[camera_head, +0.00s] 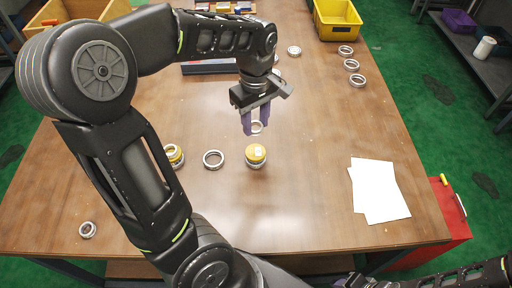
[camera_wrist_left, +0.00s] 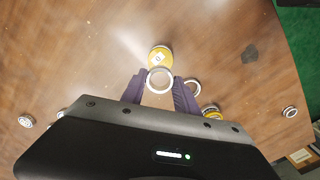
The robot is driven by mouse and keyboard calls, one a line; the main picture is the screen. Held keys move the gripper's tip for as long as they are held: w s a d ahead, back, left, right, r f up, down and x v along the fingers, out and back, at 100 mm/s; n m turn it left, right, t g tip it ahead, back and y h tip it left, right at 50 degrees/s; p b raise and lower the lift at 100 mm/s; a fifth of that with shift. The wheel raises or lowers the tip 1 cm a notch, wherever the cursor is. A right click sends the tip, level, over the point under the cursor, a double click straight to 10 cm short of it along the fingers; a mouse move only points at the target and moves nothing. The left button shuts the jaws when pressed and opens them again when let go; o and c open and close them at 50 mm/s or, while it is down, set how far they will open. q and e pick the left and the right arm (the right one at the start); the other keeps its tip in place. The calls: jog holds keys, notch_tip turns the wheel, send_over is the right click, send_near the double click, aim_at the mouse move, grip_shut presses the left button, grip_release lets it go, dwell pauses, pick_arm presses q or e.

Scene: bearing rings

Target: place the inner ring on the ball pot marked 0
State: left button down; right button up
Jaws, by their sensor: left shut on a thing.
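My left gripper (camera_head: 256,122) has its purple fingers shut on a small silver ring (camera_head: 257,127), the inner ring. In the left wrist view the ring (camera_wrist_left: 159,80) sits between the fingertips (camera_wrist_left: 160,88). A yellow-topped ball pot (camera_head: 256,152) with a white label stands on the table, just nearer than the held ring. In the left wrist view this pot (camera_wrist_left: 160,55) shows just beyond the ring, apart from it as far as I can tell. The label's mark is too small to read surely. A second yellow pot (camera_head: 174,154) is partly hidden by my left arm. My right gripper shows only partly at the bottom edge.
A loose larger ring (camera_head: 213,160) lies between the two pots. Several rings (camera_head: 351,65) lie at the back right, near a yellow bin (camera_head: 337,20). White sheets (camera_head: 378,190) lie at the right. Another ring (camera_head: 87,229) is at the front left. The table's middle right is clear.

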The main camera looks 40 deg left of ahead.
pick_arm(q)
send_over(256, 152)
notch_tip(256, 152, down, 6)
jog(key=shift+a+r, duration=0.1)
jog(key=shift+r, duration=0.15)
jog(key=shift+f, duration=1.9)
jog(key=shift+f, duration=0.1)
jog(key=c, duration=0.9)
grip_release()
notch_tip(256, 152, up, 12)
jog(key=shift+r, duration=0.15)
